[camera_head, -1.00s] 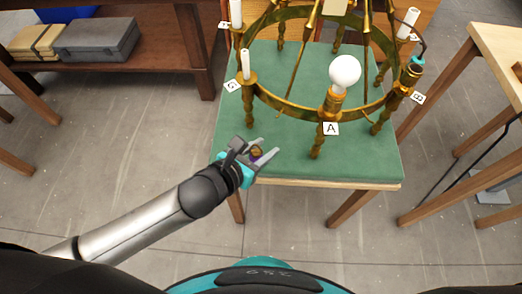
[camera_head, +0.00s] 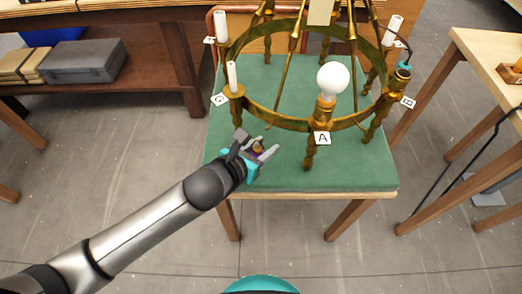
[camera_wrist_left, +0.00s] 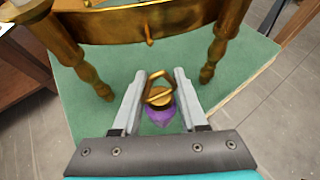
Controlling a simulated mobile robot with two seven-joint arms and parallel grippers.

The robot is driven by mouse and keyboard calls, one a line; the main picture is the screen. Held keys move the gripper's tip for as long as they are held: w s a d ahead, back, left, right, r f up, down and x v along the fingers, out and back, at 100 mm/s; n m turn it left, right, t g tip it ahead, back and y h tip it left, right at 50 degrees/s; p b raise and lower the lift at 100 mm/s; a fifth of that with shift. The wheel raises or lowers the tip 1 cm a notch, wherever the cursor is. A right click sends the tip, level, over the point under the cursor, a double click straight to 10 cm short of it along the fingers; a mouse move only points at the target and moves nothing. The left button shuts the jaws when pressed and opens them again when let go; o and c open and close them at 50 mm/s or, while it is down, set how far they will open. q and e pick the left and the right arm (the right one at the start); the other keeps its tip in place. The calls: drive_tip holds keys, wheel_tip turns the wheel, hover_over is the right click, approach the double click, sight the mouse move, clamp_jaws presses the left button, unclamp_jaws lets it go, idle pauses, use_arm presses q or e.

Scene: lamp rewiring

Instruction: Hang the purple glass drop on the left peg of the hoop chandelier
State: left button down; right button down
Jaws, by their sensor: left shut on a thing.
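My left gripper (camera_head: 259,146) is shut on the purple glass drop (camera_wrist_left: 162,112), gripping it between two pale fingers. The drop has a brass cap and a brass loop (camera_wrist_left: 159,90) that stands up past the fingers. The drop is small and partly hidden in the head view. The hoop chandelier (camera_head: 268,120) stands on its legs on a green-topped table. In the left wrist view a short brass peg (camera_wrist_left: 148,32) sticks out from the hoop band, ahead of the loop and apart from it. I cannot tell which peg this is. My right gripper is not in view.
The green table top (camera_head: 345,178) is clear in front of the chandelier. A white bulb (camera_head: 332,78) and white candle sleeves (camera_head: 231,76) rise from the hoop. Brass legs (camera_wrist_left: 220,45) flank the gripper. A wooden table (camera_head: 480,60) stands at right, a shelf with boxes (camera_head: 82,62) at left.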

use_arm(q)
drive_tip(key=w+d+b, duration=0.1)
drive_tip(key=w+d, duration=0.1)
drive_tip(key=w, duration=0.3)
drive_tip(key=shift+w+d, duration=0.3)
drive_tip(key=shift+d, duration=0.1)
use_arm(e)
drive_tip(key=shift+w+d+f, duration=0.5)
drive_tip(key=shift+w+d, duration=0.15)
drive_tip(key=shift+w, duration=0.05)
use_arm(q)
drive_tip(key=shift+w, duration=0.1)
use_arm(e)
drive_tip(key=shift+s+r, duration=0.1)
use_arm(q)
drive_tip(key=shift+p, duration=0.4)
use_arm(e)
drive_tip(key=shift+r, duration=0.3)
use_arm(q)
drive_tip(key=shift+f, duration=0.15)
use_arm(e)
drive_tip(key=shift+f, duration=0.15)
use_arm(q)
drive_tip(key=shift+w+f+b, duration=0.1)
drive_tip(key=shift+f+b, duration=0.25)
drive_tip(key=shift+f, duration=0.25)
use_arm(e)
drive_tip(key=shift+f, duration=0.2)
